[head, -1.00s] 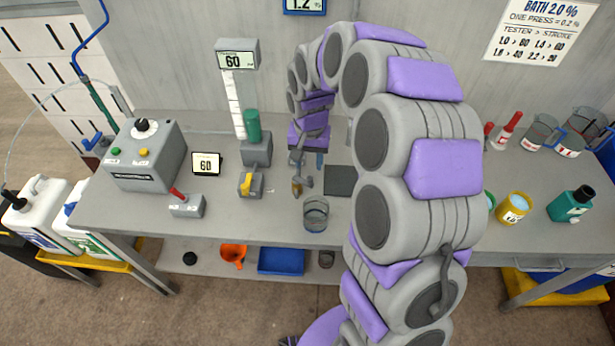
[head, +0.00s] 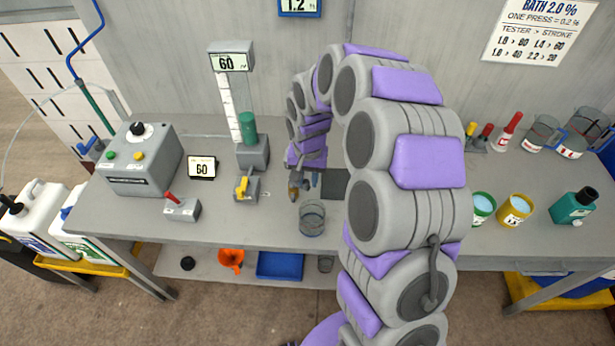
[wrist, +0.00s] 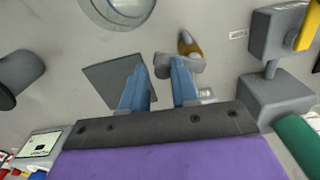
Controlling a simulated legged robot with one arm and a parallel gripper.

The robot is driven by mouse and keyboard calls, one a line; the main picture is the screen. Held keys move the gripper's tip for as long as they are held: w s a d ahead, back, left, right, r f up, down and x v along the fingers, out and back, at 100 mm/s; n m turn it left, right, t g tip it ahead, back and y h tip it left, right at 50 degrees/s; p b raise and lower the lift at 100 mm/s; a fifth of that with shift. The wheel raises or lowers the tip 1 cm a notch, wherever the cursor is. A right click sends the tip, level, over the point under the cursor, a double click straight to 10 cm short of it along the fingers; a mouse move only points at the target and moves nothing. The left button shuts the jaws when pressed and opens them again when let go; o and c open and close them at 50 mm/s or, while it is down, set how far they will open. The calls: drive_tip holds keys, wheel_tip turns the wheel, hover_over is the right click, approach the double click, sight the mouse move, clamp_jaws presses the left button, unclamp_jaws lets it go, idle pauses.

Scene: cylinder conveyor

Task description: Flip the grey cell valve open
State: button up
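The grey valve block (head: 252,193) with a yellow lever (head: 242,186) sits on the bench in front of a grey cell (head: 252,152) with a green cylinder on top. In the wrist view the valve block (wrist: 271,38) and its yellow lever (wrist: 308,28) are at the upper right, partly cut off. My gripper (head: 303,184) is right of the valve, apart from it. In the wrist view my gripper (wrist: 160,92) shows two blue fingers spread apart with nothing between them. A small grey piece with a brownish tip (wrist: 188,45) shows beyond the right finger; its attachment is unclear.
A glass beaker (head: 312,220) stands in front of my gripper. A dark square pad (head: 334,184) lies right of it. A red-lever switch (head: 182,208), a "60" display (head: 202,167) and a control box (head: 142,165) are on the left. Cups (head: 515,210) stand on the right.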

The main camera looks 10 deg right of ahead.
drive_tip(key=shift+a, duration=0.4)
clamp_jaws()
drive_tip(key=shift+d, duration=0.1)
drive_tip(key=shift+w+d+r+n+p, duration=0.1)
drive_tip(key=shift+d+r+n+p, duration=0.1)
drive_tip(key=shift+n+p, duration=0.45)
drive_tip(key=shift+w+d+f+n+p, duration=0.15)
drive_tip(key=shift+w+n+p, duration=0.25)
drive_tip(key=shift+n+p, duration=0.7)
drive_tip(key=shift+w+d+f+n+p, duration=0.15)
drive_tip(key=shift+w+n+p, duration=0.2)
drive_tip(key=shift+n+p, duration=0.7)
drive_tip(key=shift+o, duration=1.9)
unclamp_jaws()
drive_tip(key=shift+r, duration=0.1)
